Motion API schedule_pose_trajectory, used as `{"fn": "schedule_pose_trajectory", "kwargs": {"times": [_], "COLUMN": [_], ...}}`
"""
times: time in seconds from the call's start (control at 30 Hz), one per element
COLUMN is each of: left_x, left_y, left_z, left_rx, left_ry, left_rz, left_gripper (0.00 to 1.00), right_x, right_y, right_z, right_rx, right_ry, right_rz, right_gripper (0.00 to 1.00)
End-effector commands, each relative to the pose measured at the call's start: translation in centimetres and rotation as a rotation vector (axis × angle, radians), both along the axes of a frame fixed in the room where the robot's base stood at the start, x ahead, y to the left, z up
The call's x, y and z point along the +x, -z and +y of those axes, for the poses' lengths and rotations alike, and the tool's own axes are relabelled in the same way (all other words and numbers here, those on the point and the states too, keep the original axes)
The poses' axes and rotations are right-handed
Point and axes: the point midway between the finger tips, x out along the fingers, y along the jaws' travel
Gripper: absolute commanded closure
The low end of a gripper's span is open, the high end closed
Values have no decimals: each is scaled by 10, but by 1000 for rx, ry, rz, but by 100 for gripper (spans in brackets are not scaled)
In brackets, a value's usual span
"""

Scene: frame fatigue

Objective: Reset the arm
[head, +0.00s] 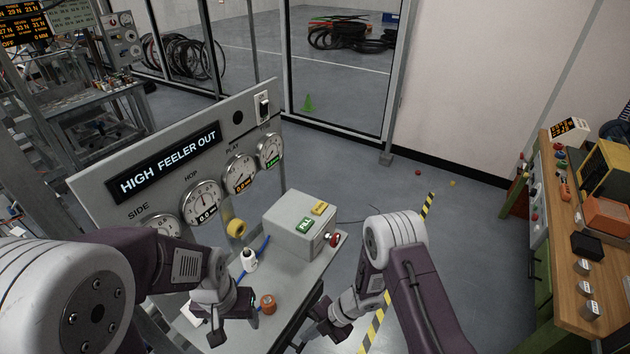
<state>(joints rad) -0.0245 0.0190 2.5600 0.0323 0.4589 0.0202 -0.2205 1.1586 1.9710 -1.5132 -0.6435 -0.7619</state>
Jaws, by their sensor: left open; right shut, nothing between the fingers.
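The grey panel (92,196) carries a black sign reading HIGH FEELER OUT (170,162) above a row of round dials, with SIDE, HOP and PLAY legible. A switch (264,106) sits at its top right. A grey box (293,228) on the bench has green and yellow labels and a red button (333,240) at its right end. My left gripper (248,304) is open over the bench, near an orange-brown knob (268,304); I cannot tell whether they touch. My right gripper (306,340) is shut and empty, low by the bench's front edge.
A yellow roll (236,228) and a white bottle-like item (249,260) are near the dials. A wooden workbench (570,250) with instruments stands at right. Open grey floor (400,180) lies behind, before a glazed partition.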

Motion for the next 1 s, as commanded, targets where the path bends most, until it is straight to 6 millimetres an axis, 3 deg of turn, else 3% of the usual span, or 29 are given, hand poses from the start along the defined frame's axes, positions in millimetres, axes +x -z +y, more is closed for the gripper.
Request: {"fn": "schedule_pose_trajectory", "kwargs": {"times": [0.07, 0.13, 0.17, 0.27, 0.37, 0.4, 0.47, 0.57, 0.6, 0.67, 0.8, 0.9, 1.0], "left_x": [0, 0, 0, 0, 0, 0, 0, 0, 0, 0, 0, 0, 0], "left_y": [4, 8, 11, 23, 35, 39, 45, 52, 54, 54, 52, 52, 52], "left_z": [0, 0, 0, 0, 0, 0, 0, 0, 0, 0, 0, 0, 0], "left_rx": [0, 0, 0, 0, 0, 0, 0, 0, 0, 0, 0, 0, 0], "left_ry": [0, 0, 0, 0, 0, 0, 0, 0, 0, 0, 0, 0, 0], "left_rz": [0, 0, 0, 0, 0, 0, 0, 0, 0, 0, 0, 0, 0], "left_gripper": [38, 38, 38, 38, 38, 38, 38, 38, 38, 38, 38, 38, 38], "right_x": [4, 23, 36, 86, 135, 147, 153, 127, 105, 67, -9, -43, -58], "right_y": [2, -10, -19, -74, -135, -156, -183, -206, -206, -199, -172, -161, -159], "right_z": [-2, -2, -2, -9, -45, -67, -105, -171, -191, -209, -212, -205, -202], "right_rx": [2, 11, 17, 45, 13, -7, -32, -51, -54, -64, -145, -209, -247], "right_ry": [8, 20, 28, 114, 396, 551, 813, 1315, 1511, 1772, 2153, 2311, 2401], "right_rz": [-7, -53, -86, -227, -335, -348, -332, -192, -96, 76, 446, 631, 719], "right_gripper": [100, 100, 100, 100, 100, 100, 100, 100, 100, 100, 100, 100, 100]}}
